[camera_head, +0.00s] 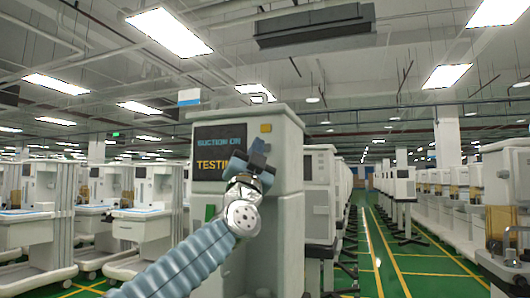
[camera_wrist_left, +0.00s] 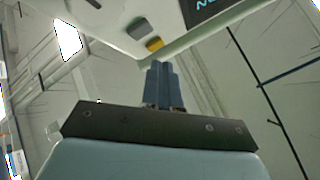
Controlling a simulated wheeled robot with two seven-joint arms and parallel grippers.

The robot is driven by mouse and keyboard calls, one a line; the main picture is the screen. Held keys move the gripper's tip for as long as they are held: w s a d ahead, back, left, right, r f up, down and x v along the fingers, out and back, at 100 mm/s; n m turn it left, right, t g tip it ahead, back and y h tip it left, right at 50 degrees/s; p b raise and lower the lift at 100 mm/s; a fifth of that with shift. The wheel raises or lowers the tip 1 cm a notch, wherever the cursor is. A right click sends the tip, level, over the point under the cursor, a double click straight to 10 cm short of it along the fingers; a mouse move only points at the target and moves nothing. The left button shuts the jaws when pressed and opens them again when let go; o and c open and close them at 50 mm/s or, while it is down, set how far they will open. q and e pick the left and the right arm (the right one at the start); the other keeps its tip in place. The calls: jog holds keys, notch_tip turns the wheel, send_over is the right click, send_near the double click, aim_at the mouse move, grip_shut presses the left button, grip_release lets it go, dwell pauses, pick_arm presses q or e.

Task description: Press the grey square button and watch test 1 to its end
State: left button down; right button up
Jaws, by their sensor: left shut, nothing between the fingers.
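The cart (camera_head: 285,150) in front of me has a dark screen (camera_head: 206,142) that reads "SUCTION ON" in blue and "TESTI…" in yellow, the rest covered by my gripper. The grey square button (camera_wrist_left: 138,28) shows on the panel in the left wrist view, beside a yellow button (camera_wrist_left: 155,44). In the head view the yellow button (camera_head: 265,128) is visible and the grey one is hidden behind my gripper. My left gripper (camera_head: 258,147) is shut and empty before the panel; its fingers (camera_wrist_left: 160,80) point towards the yellow button. I cannot tell whether they touch anything.
More carts stand in a row behind this one and at the left (camera_head: 140,225). Another row (camera_head: 450,190) lines the right side. A green aisle (camera_head: 400,265) with yellow lines runs free between the rows.

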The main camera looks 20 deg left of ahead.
pick_arm(q)
jog(key=s, duration=0.3)
jog(key=shift+d+b, duration=0.1)
jog(key=shift+b, duration=0.25)
dwell(0.6)
